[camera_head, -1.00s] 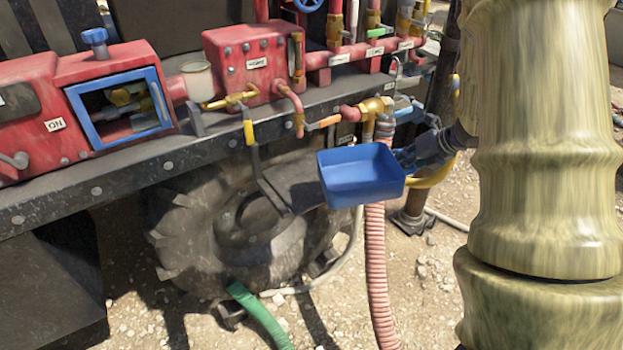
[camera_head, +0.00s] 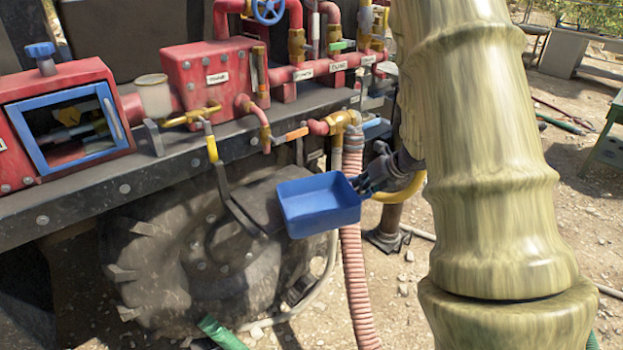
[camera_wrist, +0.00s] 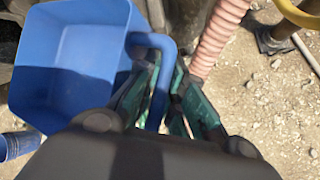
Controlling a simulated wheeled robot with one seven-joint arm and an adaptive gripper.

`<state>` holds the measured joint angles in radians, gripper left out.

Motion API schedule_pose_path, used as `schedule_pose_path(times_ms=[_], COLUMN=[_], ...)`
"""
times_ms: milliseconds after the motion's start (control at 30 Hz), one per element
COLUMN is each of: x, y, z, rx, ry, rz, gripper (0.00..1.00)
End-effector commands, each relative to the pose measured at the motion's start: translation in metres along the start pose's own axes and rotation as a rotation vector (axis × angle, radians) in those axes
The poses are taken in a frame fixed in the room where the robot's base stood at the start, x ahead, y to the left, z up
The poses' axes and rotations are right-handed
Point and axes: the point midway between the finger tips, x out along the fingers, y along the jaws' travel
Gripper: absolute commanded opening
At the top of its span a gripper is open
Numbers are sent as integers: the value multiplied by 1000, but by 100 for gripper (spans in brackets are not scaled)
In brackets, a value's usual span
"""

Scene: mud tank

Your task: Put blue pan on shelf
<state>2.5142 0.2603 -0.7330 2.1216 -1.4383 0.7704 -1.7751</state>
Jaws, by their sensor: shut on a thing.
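The blue pan (camera_head: 318,203) is a square open tray, held in the air in front of the machine's wheel, and it looks empty. In the wrist view the pan (camera_wrist: 80,50) fills the upper left, and its handle (camera_wrist: 166,60) runs down between the fingers. My gripper (camera_head: 366,182) is at the pan's right side, shut on that handle; in the wrist view its green-lined fingers (camera_wrist: 160,98) stand on both sides of it. The shelf (camera_head: 180,165) that I can make out is the dark metal ledge along the machine, left of and behind the pan.
Red housings (camera_head: 214,75) and brass-fitted pipes stand on the ledge. A valve with an orange handle (camera_head: 290,136) and a ribbed pink hose (camera_head: 355,265) are close behind the pan. A big tyre (camera_head: 220,270) is below. Open gravel (camera_head: 590,225) lies to the right.

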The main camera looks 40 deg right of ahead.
Motion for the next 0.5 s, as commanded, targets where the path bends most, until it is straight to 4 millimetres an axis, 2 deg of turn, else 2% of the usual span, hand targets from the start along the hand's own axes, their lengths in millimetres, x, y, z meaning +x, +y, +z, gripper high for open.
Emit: schedule_pose_path(times_ms=[300,500], x=[39,59], y=[34,48], z=[41,58], rx=[0,1], ry=[0,-1], rz=[2,1], gripper=[0,0])
